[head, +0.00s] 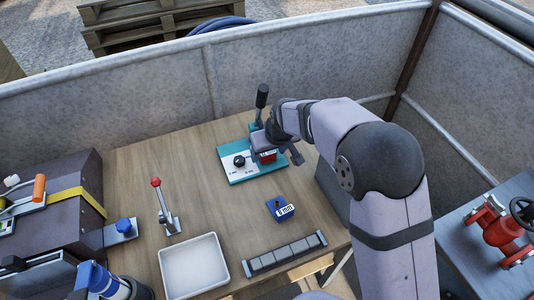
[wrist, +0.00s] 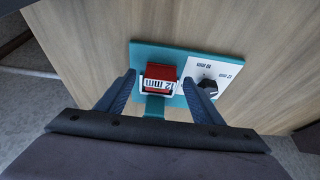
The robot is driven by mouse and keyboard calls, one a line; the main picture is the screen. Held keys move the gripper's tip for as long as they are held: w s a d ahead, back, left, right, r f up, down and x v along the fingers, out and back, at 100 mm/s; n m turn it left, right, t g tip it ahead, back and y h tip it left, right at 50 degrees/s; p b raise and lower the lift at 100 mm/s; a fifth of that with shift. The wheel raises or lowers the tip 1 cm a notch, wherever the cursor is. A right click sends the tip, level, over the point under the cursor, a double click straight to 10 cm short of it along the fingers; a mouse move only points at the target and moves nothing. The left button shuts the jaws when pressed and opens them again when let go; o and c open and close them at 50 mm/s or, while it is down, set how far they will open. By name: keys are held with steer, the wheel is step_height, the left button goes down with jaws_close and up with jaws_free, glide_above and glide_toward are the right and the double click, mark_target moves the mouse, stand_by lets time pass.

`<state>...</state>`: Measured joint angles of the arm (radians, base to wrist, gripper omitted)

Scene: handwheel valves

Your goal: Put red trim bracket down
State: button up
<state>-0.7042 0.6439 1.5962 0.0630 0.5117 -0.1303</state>
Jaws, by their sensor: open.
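The red trim bracket (wrist: 160,76) is a small red block with a white label reading "12 mm". It sits at the teal plate (wrist: 146,53), and in the head view the red bracket (head: 267,156) shows just beside my gripper. My gripper (wrist: 163,84) is open, with one blue finger on each side of the bracket and visible gaps to it. In the head view my gripper (head: 278,150) partly hides the bracket and the right part of the teal plate (head: 243,178). Whether the bracket touches the plate is hard to tell.
A white panel with a black knob (wrist: 207,86) lies right beside the bracket. A black-handled lever (head: 261,100) stands behind my gripper. A blue labelled block (head: 280,208), a white tray (head: 194,268), a red-knobbed lever (head: 164,205) and a grey segmented strip (head: 285,254) are on the table.

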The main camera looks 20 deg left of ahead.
mark_target(266, 154)
steer(key=c, duration=1.3)
steer(key=shift+r, duration=0.15)
steer(key=shift+r, duration=0.45)
steer(key=shift+s+a+r+b, duration=0.2)
steer(key=shift+r+b, duration=0.15)
steer(key=shift+r, duration=0.2)
steer(key=shift+s+a+r+b, duration=0.1)
steer(key=shift+a+r+b, duration=0.1)
steer(key=shift+r+b, duration=0.25)
steer(key=s+a+b, duration=0.2)
steer(key=s+a, duration=1)
steer(key=shift+r+b, duration=0.15)
steer(key=shift+b, duration=0.2)
